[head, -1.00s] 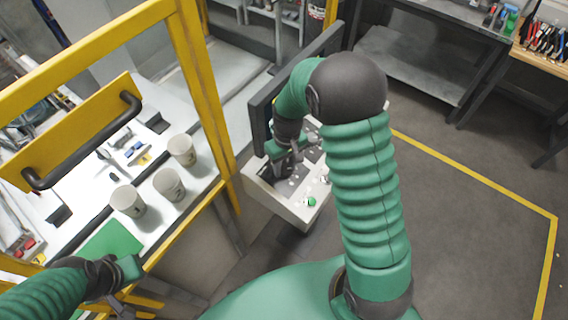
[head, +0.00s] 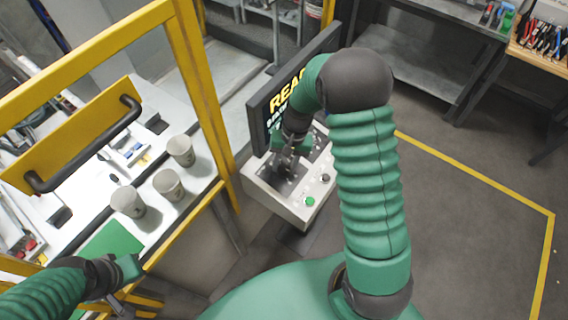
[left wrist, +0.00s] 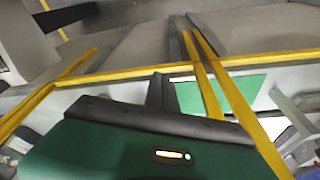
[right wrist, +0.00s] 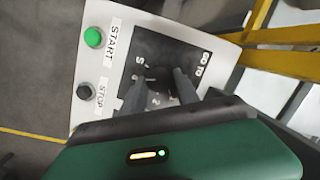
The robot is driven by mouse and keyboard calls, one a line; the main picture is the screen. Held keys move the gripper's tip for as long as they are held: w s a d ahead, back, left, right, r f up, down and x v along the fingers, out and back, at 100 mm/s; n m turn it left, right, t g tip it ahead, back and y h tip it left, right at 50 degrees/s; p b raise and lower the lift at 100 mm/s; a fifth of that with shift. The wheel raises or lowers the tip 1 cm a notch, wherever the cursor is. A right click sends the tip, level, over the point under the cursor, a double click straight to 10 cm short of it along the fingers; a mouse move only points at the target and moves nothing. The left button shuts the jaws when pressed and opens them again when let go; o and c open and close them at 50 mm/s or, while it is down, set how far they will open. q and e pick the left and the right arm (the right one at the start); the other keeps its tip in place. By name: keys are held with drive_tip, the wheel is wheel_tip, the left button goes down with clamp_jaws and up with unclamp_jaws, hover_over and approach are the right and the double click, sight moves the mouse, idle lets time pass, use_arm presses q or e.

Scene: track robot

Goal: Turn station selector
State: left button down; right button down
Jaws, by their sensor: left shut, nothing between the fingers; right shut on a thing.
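The station selector (right wrist: 156,76) is a dark knob on a black plate of the control panel (head: 258,192), with white marks including an S and a 2 around it. My right gripper (head: 287,163) reaches down onto the panel. In the right wrist view its two fingers (right wrist: 158,84) stand on either side of the knob and are shut on it, partly hiding it. My left gripper (head: 128,292) is at the lower left, shut and empty, beside the yellow frame. It also shows in the left wrist view (left wrist: 160,92).
The panel has a green START button (right wrist: 93,37) and a dark STOP button (right wrist: 84,92). A screen (head: 262,122) with yellow text beginning "REA" stands behind it. A yellow guard frame (head: 205,90) encloses a white table with cups (head: 168,186). Floor on the right is clear.

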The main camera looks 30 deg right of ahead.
drive_tip(key=shift+w+d+r, duration=0.1)
drive_tip(key=shift+w, duration=0.05)
drive_tip(key=c, duration=1.2)
unclamp_jaws()
drive_tip(key=o, duration=0.3)
drive_tip(key=shift+r, duration=0.35)
drive_tip(key=d+r+b, duration=0.2)
drive_tip(key=d+r, duration=0.1)
drive_tip(key=r, duration=1.2)
drive_tip(key=shift+d+r+b, duration=0.2)
drive_tip(key=shift+r+b, duration=0.1)
drive_tip(key=shift+s, duration=0.2)
